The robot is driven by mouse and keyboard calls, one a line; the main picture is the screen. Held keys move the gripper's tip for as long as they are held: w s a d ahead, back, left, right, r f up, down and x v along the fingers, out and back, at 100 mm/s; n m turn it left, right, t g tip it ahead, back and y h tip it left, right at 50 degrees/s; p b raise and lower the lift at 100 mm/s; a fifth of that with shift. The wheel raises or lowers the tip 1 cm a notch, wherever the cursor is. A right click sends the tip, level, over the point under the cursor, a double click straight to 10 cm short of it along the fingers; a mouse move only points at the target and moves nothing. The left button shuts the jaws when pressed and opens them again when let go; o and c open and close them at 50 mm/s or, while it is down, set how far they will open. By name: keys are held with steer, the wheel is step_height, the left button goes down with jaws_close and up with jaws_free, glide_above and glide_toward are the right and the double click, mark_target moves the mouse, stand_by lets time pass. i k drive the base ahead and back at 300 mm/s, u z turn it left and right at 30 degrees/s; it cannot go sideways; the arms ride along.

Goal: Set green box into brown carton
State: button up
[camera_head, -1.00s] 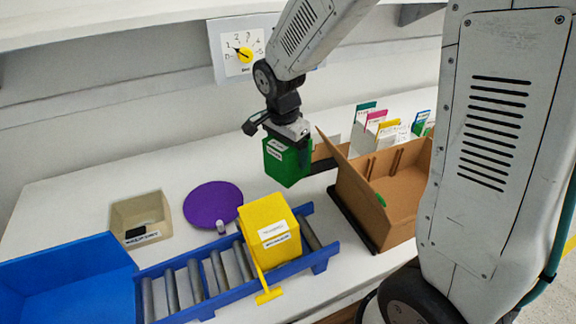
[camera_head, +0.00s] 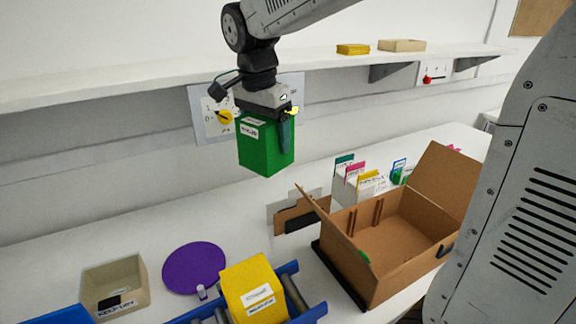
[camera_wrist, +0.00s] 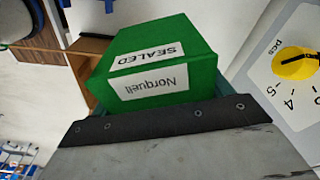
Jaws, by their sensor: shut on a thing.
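The green box (camera_head: 264,148) hangs in the air above the table, to the left of the carton and higher than its rim. My gripper (camera_head: 270,112) is shut on its top. In the wrist view the green box (camera_wrist: 160,65) shows white labels, one reading "SEALED". The brown carton (camera_head: 385,270) stands open on the table at the right, its flaps spread. The inside that shows looks empty, with brown divider pieces along its left wall.
A yellow box (camera_head: 258,290) sits on a blue roller conveyor (camera_head: 308,312). A purple disc (camera_head: 194,268) and a beige bin (camera_head: 115,285) lie to the left. Upright file cards (camera_head: 362,180) stand behind the carton. A dial panel (camera_head: 215,120) is on the wall behind the box.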

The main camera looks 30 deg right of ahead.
mark_target(386, 253)
steer(key=k, duration=0.5)
steer(key=u, duration=1.75)
steer(key=k, duration=2.75)
steer(key=z, duration=1.1)
steer(key=i, duration=1.65)
steer(key=z, duration=0.05)
